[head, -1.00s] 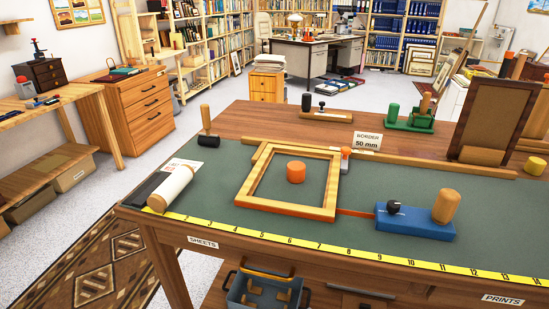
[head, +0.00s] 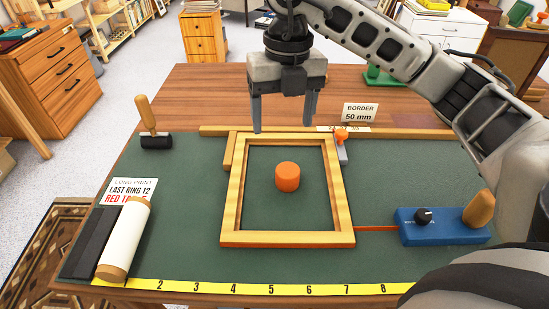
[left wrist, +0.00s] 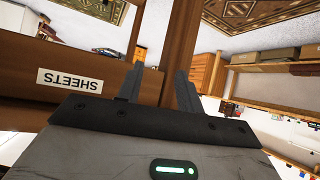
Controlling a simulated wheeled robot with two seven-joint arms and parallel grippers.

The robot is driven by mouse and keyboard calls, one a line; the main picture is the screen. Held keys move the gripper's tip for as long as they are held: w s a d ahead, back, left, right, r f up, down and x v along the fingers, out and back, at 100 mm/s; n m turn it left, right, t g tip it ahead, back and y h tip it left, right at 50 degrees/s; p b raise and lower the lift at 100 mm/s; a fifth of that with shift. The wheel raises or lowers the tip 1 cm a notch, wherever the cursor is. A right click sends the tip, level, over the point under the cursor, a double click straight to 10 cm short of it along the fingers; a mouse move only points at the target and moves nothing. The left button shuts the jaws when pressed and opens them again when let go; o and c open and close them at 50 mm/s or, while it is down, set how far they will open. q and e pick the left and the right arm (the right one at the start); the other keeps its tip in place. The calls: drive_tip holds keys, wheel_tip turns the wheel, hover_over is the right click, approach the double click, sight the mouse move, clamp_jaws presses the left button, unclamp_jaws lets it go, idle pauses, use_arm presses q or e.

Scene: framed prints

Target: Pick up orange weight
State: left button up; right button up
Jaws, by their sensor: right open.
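The orange weight (head: 287,176) is a short round cylinder. It stands upright on the green mat (head: 190,235), inside the opening of the light wooden frame (head: 236,190), touching none of its sides. My right gripper (head: 283,124) is open and empty, pointing down behind and above the weight, near the far side of the frame. Its fingers are apart and do not touch the weight. My left gripper (left wrist: 159,70) shows only in the left wrist view. It is open and empty, beside the table front with the SHEETS label (left wrist: 70,80).
A blue block with a knob (head: 440,226) sits right of the frame. A paper roll (head: 124,238) and a dark-headed mallet (head: 155,140) are on the left. The BORDER 50 mm sign (head: 360,113) stands behind. Yellow measuring tape (head: 250,288) runs along the front edge.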

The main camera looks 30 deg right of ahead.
drive_tip(key=d+f, duration=0.1)
drive_tip(key=f, duration=0.1)
hover_over(288, 169)
drive_tip(key=shift+h, duration=0.3)
drive_tip(key=f, duration=0.7)
drive_tip(key=shift+s+a, duration=0.2)
drive_tip(key=shift+a, duration=0.15)
drive_tip(key=shift+d+f, duration=0.1)
drive_tip(key=shift+f, duration=0.85)
drive_tip(key=f, duration=0.3)
drive_tip(key=shift+d+f+p, duration=0.2)
drive_tip(key=shift+f+p, duration=0.1)
drive_tip(key=shift+p, duration=0.1)
drive_tip(key=shift+w+f, duration=0.1)
drive_tip(key=shift+f, duration=0.25)
drive_tip(key=c, duration=1.1)
drive_tip(key=shift+r, duration=0.1)
drive_tip(key=c, duration=0.4)
use_arm(q)
drive_tip(key=shift+s, duration=0.3)
